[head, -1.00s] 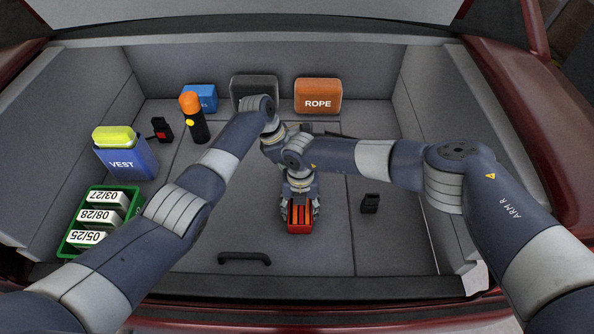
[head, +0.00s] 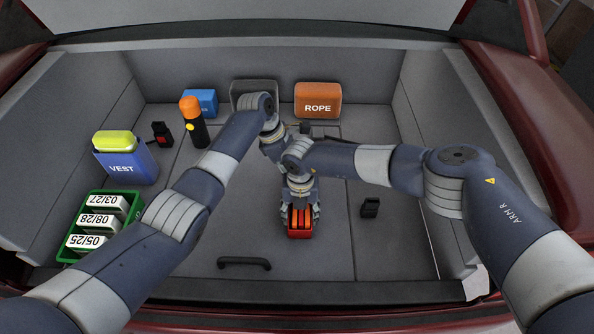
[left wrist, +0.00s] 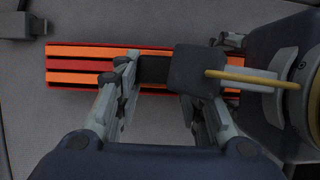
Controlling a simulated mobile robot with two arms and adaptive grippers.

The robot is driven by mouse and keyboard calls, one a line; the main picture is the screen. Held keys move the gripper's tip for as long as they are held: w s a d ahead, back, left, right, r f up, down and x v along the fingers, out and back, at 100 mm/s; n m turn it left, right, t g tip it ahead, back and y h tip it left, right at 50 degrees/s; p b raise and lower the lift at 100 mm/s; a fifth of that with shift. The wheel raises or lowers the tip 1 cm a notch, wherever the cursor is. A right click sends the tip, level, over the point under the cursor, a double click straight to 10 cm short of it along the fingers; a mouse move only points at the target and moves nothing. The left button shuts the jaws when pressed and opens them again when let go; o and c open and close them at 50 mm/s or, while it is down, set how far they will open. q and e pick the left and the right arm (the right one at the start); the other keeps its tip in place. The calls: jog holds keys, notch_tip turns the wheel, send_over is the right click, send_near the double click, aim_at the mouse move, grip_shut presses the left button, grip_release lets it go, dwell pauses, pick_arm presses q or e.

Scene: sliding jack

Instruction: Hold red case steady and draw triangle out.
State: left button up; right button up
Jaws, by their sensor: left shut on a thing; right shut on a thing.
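The red case (head: 300,234) lies on the trunk floor, its closed near end towards me. The orange bars of the triangle (head: 300,216) show in its open top. In the left wrist view the triangle's bars (left wrist: 85,78) run lengthwise beside red strips. My right gripper (head: 300,210) points down with its fingers either side of the case's near end, shut on it. My left gripper (left wrist: 163,85) is above the middle of the bars, shut on a dark block (left wrist: 154,68). Whether that block belongs to triangle or case I cannot tell. In the head view my right arm hides the left fingers.
A small black box (head: 370,207) is right of the case, a black handle (head: 244,262) lies left and nearer.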

pick_arm(q)
jog(key=shift+d+r, duration=0.2)
jog(key=shift+r, duration=0.55)
pick_arm(e)
jog(key=shift+s, duration=0.1)
pick_arm(q)
jog(key=shift+w+d+r, duration=0.1)
jog(key=shift+d+r, duration=0.05)
jog(key=shift+r, duration=0.1)
pick_arm(e)
jog(key=shift+s+a+f, duration=0.1)
jog(key=shift+a, duration=0.1)
jog(key=o, duration=1.2)
jog(key=shift+o, duration=0.2)
jog(key=shift+a, duration=0.1)
pick_arm(q)
jog(key=shift+f, duration=0.1)
pick_arm(e)
jog(key=shift+r, duration=0.3)
pick_arm(q)
jog(key=shift+a+f, duration=0.2)
jog(key=shift+a, duration=0.05)
pick_arm(e)
jog(key=r, duration=0.7)
jog(key=shift+w+d, duration=0.25)
jog(key=shift+d, duration=0.15)
jog(key=shift+f, duration=0.1)
